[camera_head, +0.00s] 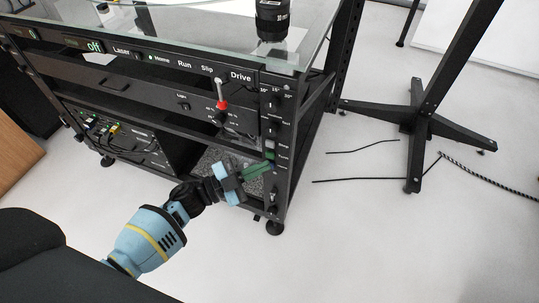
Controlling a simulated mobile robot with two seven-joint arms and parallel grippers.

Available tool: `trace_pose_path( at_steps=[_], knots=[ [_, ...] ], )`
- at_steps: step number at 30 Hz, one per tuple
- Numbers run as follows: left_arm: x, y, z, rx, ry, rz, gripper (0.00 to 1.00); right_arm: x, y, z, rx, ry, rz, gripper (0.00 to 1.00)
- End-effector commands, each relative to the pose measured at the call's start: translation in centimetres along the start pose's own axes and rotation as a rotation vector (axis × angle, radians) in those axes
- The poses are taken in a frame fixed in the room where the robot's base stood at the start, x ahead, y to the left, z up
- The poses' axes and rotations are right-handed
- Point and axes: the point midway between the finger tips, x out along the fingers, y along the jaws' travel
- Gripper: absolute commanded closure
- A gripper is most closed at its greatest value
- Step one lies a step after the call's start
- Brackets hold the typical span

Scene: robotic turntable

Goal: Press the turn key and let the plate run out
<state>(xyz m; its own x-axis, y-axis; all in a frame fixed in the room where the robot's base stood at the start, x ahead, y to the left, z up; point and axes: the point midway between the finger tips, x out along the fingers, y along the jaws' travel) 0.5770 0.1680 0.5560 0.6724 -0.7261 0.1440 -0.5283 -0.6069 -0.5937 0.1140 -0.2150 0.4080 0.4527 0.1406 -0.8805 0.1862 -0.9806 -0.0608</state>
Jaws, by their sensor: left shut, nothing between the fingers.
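My left gripper (267,168) reaches in from the lower left with its green fingers shut and empty. Its tips are at the narrow key panel (270,128) on the right front post of the black rack. A small green key (270,155) shows just above the fingertips, beside small labels, one of which seems to read Turn. I cannot tell whether the tips touch a key, as the fingers cover that part of the panel. I cannot make out the turning plate in this view. My right gripper is out of view.
The rack has a glass top (190,30) with a black lens (272,20) near its right corner. A red-tipped lever (221,92) sticks out of the front panel (150,80). A black stand (417,130) and loose cables (360,180) are on the floor at right.

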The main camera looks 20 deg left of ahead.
Motion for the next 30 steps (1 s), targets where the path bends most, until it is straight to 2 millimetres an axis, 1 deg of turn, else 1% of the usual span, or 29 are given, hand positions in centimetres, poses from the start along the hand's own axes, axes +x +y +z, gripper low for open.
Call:
trace_pose_path(
  at_steps=[14,23,30],
  knots=[
    [0.00,0.00,0.00,0.000,0.000,0.000,1.00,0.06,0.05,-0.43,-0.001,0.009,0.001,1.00],
    [0.01,-0.01,0.00,0.000,0.000,0.000,1.00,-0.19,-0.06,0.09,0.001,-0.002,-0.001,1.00],
    [0.39,-0.27,0.33,0.001,0.000,0.000,1.00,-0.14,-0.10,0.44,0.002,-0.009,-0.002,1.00]
  ],
)
